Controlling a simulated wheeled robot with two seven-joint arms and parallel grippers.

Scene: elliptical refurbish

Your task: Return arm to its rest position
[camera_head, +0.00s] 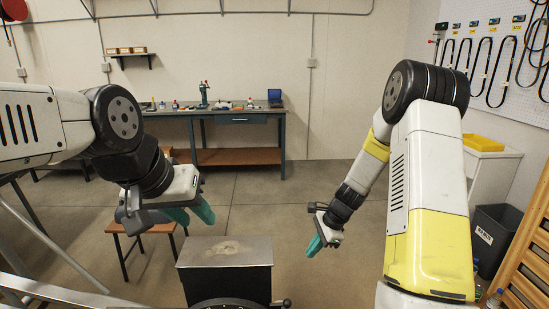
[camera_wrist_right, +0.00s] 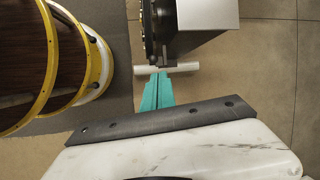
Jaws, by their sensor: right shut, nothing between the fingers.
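My left gripper (camera_head: 190,214) hangs at the left of the head view, its two teal fingers apart and empty. It is up and to the left of the grey-topped box (camera_head: 225,252). My right gripper (camera_head: 317,245) points down over the floor, to the right of that box in the head view. Its teal fingers (camera_wrist_right: 158,92) are shut together with nothing between them in the right wrist view. A pale bar (camera_wrist_right: 180,68) shows by the fingertips there; whether they touch it I cannot tell.
A workbench (camera_head: 240,112) stands at the back wall. A brown stool (camera_head: 143,230) is under my left arm. A dark bin (camera_head: 497,238) and a wooden slatted rack (camera_head: 530,245) are at the right. Brown discs with yellow rims (camera_wrist_right: 97,75) show in the wrist view.

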